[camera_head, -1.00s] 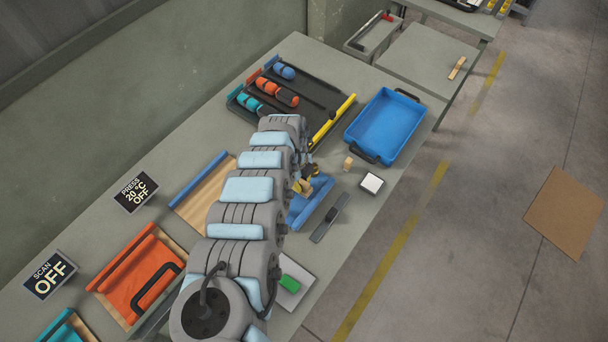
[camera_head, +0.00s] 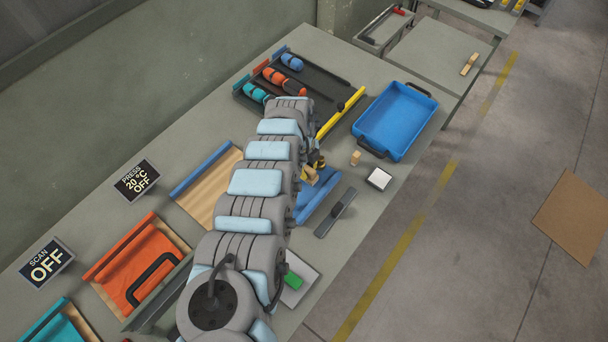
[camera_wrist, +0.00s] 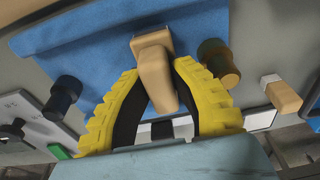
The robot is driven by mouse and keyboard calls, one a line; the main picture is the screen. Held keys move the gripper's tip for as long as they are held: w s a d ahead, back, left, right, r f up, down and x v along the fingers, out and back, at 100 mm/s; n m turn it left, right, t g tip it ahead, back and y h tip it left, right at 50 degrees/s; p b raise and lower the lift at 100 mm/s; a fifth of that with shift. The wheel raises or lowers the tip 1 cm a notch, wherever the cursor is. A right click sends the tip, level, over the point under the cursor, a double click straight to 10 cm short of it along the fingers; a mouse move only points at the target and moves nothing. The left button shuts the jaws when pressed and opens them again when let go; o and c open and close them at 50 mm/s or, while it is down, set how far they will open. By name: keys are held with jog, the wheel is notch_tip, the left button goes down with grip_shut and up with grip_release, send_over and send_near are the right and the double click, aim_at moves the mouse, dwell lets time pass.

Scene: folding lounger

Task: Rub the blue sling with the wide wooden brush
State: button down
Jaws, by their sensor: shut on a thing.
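My gripper (camera_wrist: 158,72) has yellow ribbed fingers shut on the handle of a wooden brush (camera_wrist: 152,42). The brush is over the sling, but I cannot tell whether its underside touches the cloth. Its bristles are hidden. In the head view, my gripper and the brush show only as a small yellow and tan patch beside my arm.
A dark knob (camera_wrist: 62,97) and a brown round knob (camera_wrist: 220,65) flank the gripper. A small wooden block (camera_head: 356,158), a white square (camera_head: 379,179) and a blue bin (camera_head: 395,120) stand right of the sling. An orange sling (camera_head: 137,262) lies left.

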jog(key=shift+w+d+f+b, duration=0.15)
jog(key=shift+w+d+b, duration=0.45)
jog(key=shift+b, duration=0.5)
jog(key=shift+r, duration=0.3)
jog(key=p, duration=0.2)
jog(key=s+a+p, duration=0.1)
jog(key=shift+s+r+p, duration=0.25)
jog(key=shift+p, duration=0.15)
jog(key=shift+s+a+p, duration=0.65)
jog(key=shift+s+p, duration=0.1)
jog(key=shift+p, duration=0.35)
jog(key=shift+f, duration=0.15)
notch_tip(320, 180, up, 6)
jog(key=p, duration=0.4)
jog(key=shift+p, duration=0.3)
